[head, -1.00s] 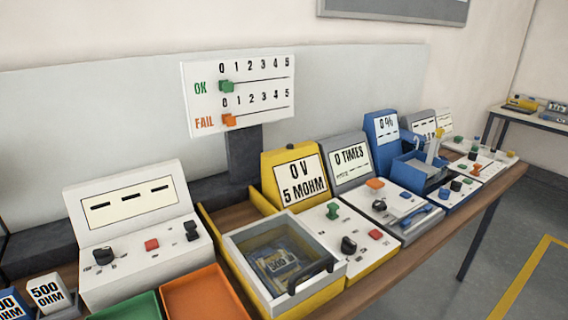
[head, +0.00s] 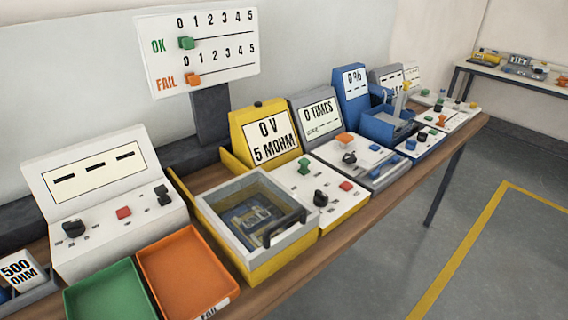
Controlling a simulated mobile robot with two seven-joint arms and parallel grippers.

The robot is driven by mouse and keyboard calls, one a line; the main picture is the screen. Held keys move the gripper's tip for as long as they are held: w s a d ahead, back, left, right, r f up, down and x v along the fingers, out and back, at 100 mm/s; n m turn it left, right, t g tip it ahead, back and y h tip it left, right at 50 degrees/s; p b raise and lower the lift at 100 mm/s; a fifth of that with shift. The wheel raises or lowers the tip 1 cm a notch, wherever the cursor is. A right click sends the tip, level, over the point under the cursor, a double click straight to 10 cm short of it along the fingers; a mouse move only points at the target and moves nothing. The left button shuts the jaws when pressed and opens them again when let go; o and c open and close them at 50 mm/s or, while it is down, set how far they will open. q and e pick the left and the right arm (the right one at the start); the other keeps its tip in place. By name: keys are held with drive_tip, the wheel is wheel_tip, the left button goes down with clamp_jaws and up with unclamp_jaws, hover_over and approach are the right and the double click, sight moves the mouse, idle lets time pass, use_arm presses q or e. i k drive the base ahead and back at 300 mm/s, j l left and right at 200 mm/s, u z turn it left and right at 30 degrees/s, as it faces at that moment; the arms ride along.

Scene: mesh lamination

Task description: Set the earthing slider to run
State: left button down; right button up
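I cannot tell which control is the earthing slider, as the small panel markings are unreadable. The yellow tester (head: 264,133) reads "0 V 5 MOHM". Its front panel has a green knob (head: 304,166), a black knob (head: 320,198) and a red button (head: 346,186). A lidded box (head: 212,208) with a clear window and dark handle stands beside this panel; a blue and yellow item lies inside. The white meter (head: 43,177) at left shows dashes and has black controls (head: 162,195) and a red button (head: 124,212). Neither gripper is in view.
Green (head: 112,292) and orange (head: 187,272) trays lie at the front. A grey "0 TIMES" unit (head: 303,98) and blue "0 %" unit (head: 350,74) stand farther right on the wooden bench (head: 408,188). An OK/FAIL board (head: 215,62) rises behind. Open floor (head: 485,165) lies to the right.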

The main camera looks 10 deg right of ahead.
sight(304, 169)
drive_tip(key=l+u, duration=0.15)
drive_tip(key=u, duration=0.3)
drive_tip(key=i+l+u, duration=0.1)
drive_tip(key=u, duration=0.35)
drive_tip(key=l+u, duration=0.2)
drive_tip(key=l, duration=0.35)
drive_tip(key=l+u, duration=0.2)
drive_tip(key=l, duration=0.35)
drive_tip(key=l+u, duration=0.15)
drive_tip(key=l, duration=0.4)
drive_tip(key=k+l+u, duration=0.2)
drive_tip(key=l, duration=0.85)
drive_tip(key=k+l, duration=0.15)
drive_tip(key=l, duration=0.35)
